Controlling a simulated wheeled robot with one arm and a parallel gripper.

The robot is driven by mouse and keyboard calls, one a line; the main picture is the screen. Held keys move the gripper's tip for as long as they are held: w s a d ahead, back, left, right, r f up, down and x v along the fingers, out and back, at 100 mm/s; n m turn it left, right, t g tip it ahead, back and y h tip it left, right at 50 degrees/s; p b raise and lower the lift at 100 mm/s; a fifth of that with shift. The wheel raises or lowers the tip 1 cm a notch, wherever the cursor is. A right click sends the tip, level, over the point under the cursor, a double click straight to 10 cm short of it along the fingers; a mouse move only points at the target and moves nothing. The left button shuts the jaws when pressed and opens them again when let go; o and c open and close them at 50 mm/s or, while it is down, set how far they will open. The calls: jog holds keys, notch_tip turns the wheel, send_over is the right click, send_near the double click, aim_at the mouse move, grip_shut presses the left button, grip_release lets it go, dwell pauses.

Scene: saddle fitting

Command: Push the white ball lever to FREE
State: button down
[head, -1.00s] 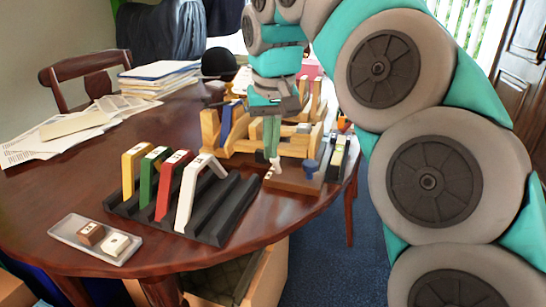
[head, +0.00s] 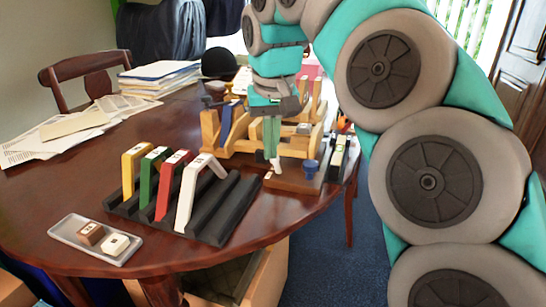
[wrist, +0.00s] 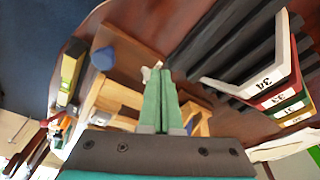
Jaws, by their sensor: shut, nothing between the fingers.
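The white ball lever (head: 276,164) stands on a brown base board (head: 290,180) at the right side of the table. It also shows in the wrist view as a small white shape (wrist: 146,73) just past my fingertips, partly hidden by them. My gripper (head: 272,156) points down with its green fingers together and empty. Its tips are at or right beside the lever; I cannot tell if they touch. In the wrist view the shut fingers (wrist: 160,75) fill the middle. No FREE marking is readable.
A blue knob (head: 310,168) stands on the same board, right of the lever. A wooden fixture (head: 228,135) is behind. A black rack (head: 225,215) with white, red, green and yellow angled pieces is to the left. A grey tray (head: 70,240) holds two blocks.

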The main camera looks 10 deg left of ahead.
aim_at(277, 165)
jog(key=shift+f+b, duration=0.9)
jog(key=shift+f, duration=0.7)
dwell(0.6)
jog(key=shift+w+d+p, duration=0.15)
jog(key=shift+w+p, duration=0.75)
jog(key=shift+w, duration=1.2)
jog(key=shift+s, duration=0.2)
jog(key=shift+s, duration=0.45)
jog(key=shift+d, duration=0.1)
